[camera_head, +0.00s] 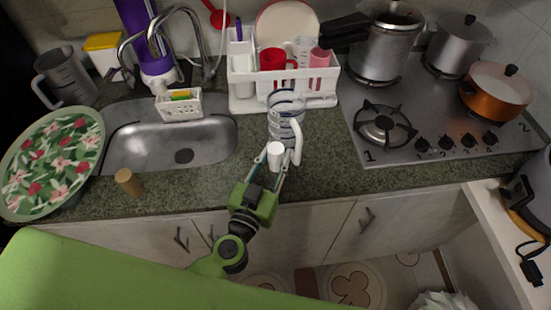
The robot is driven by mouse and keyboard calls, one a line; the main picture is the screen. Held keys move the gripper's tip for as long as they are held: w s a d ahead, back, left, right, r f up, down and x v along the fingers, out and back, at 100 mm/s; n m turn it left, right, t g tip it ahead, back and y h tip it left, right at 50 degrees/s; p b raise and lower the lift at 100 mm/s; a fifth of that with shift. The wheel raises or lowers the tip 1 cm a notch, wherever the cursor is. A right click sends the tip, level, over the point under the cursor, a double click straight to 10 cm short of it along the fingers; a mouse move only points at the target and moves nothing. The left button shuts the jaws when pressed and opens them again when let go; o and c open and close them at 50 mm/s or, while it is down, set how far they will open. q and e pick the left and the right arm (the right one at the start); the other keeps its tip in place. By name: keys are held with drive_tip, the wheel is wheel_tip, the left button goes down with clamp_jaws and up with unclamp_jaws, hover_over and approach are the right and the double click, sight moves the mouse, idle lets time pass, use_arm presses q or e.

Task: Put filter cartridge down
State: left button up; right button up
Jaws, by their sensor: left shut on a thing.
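My left gripper (278,166) reaches up from the lower part of the picture, over the front edge of the counter. It is shut on a small white cylinder, which looks like the filter cartridge (275,151). The cartridge is held roughly upright, just in front of a clear jug (284,107) with a white handle (297,144). The gripper fingers hide its lower part, and I cannot tell whether it touches the counter or the jug. My right gripper is not in view.
A white dish rack (242,72) with cups stands behind the jug. The sink (140,150) is to the left, with a brown cylinder (128,182) at its front edge. The stove (420,130) holds several pots at right. Counter (325,150) right of the jug is clear.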

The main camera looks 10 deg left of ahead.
use_arm(q)
drive_tip(key=o, duration=0.7)
drive_tip(key=shift+o, duration=0.7)
drive_tip(key=shift+r, duration=0.2)
drive_tip(key=s+a+b, duration=0.2)
drive_tip(key=s, duration=1)
drive_tip(key=shift+d+f, duration=0.1)
